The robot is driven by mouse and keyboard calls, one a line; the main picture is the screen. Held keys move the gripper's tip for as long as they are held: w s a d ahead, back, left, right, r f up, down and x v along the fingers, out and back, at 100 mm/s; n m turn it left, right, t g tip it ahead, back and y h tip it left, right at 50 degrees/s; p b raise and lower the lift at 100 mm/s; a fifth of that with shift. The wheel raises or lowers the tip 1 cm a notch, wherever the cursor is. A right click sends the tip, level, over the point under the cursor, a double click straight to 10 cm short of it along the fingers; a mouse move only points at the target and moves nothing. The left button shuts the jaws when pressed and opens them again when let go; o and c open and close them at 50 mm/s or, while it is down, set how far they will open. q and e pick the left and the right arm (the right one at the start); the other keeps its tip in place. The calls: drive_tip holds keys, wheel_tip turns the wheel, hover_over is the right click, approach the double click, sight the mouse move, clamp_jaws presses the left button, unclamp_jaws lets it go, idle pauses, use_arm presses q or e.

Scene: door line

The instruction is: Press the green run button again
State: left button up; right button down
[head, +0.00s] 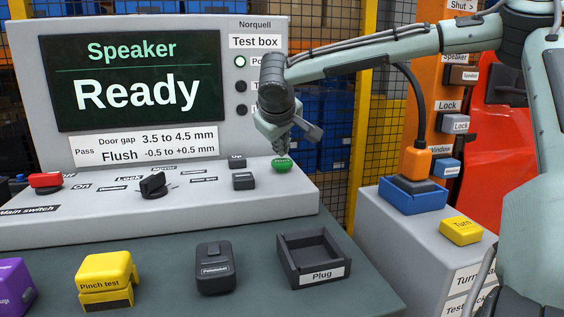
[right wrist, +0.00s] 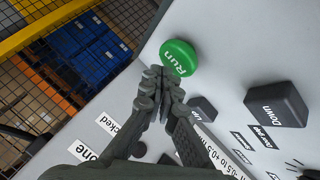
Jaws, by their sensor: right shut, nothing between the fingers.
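The green run button (head: 282,166) sits on the sloped top of the grey test box console at its right end. It also shows in the right wrist view (right wrist: 178,57), labelled Run. My right gripper (head: 284,150) is shut and empty, pointing down with its fingertips just above the button. In the right wrist view the closed fingertips (right wrist: 164,78) lie right beside the button's edge; I cannot tell whether they touch it. The test box screen (head: 138,80) reads "Speaker" and "Ready". The top indicator lamp (head: 240,62) is lit. My left gripper is not in view.
Black Up (head: 237,162) and Down (head: 244,181) buttons, a black rotary knob (head: 153,186) and a red switch (head: 45,181) share the console. In front stand a yellow pinch test block (head: 106,278), a black block (head: 216,270) and a Plug tray (head: 330,272).

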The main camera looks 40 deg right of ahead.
sight(282, 162)
drive_tip(key=shift+f, duration=0.3)
drive_tip(key=shift+f+b, duration=0.35)
drive_tip(key=shift+f, duration=0.2)
idle(0.6)
drive_tip(key=shift+r, duration=0.1)
drive_tip(key=shift+r+p, duration=0.85)
drive_tip(key=shift+p, duration=0.05)
wheel_tip(282, 162, up, 3)
drive_tip(key=shift+f+p, duration=0.1)
drive_tip(key=shift+p, duration=1.1)
wheel_tip(282, 162, up, 2)
drive_tip(key=shift+r+p, duration=0.1)
drive_tip(key=shift+p, duration=0.35)
